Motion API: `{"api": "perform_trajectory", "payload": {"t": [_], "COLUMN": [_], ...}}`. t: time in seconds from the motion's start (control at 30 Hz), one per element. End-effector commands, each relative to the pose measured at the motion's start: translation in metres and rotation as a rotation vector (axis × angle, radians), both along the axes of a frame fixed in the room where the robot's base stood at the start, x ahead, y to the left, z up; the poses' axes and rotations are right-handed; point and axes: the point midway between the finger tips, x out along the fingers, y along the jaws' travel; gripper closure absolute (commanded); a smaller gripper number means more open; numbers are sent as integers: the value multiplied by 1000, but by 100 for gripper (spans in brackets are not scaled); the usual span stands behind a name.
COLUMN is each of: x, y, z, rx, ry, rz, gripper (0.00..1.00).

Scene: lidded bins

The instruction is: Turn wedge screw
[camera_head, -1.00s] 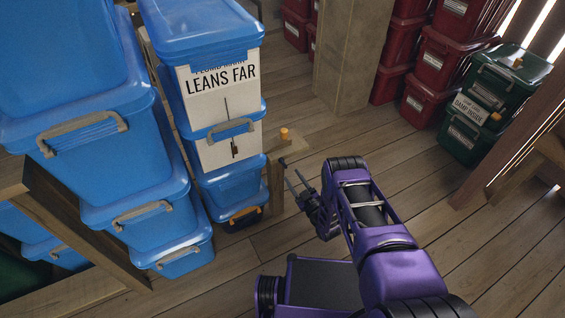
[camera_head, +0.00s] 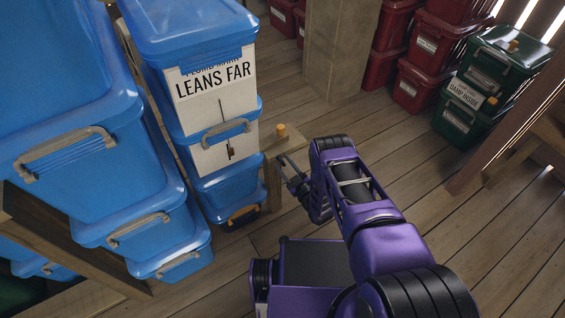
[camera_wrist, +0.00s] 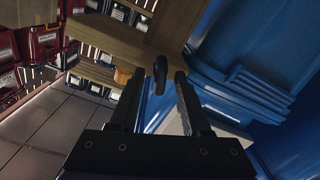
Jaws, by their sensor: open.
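A dark knob with a short stem (camera_wrist: 160,75), which looks like the wedge screw, shows in the wrist view in front of a wooden beam. My gripper (camera_wrist: 158,78) is open, with one finger on each side of the knob in that picture. I cannot tell whether the fingers touch it or how far off it is. In the head view my gripper (camera_head: 283,167) is beside a wooden post under a small orange cap (camera_head: 281,131). The dark knob cannot be made out there. An orange piece (camera_wrist: 122,75) also shows in the wrist view, left of the knob.
A stack of blue lidded bins (camera_head: 228,190), with a "LEANS FAR" label (camera_head: 213,79), stands just left of my gripper. More blue bins (camera_head: 75,150) stand further left. Red bins (camera_head: 425,45) and green bins (camera_head: 465,115) are at the back right. The wooden floor (camera_head: 440,200) is open on the right.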

Motion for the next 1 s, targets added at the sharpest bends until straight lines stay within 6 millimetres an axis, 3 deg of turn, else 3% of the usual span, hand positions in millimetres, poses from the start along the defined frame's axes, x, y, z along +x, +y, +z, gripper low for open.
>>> {"api": "perform_trajectory", "payload": {"t": [0.17, 0.43, 1.0], "x": [0, 0, 0], "y": [0, 0, 0], "z": [0, 0, 0], "rx": [0, 0, -49], "ry": [0, 0, -33], "rz": [0, 0, 0], "gripper": [52, 99, 100]}}
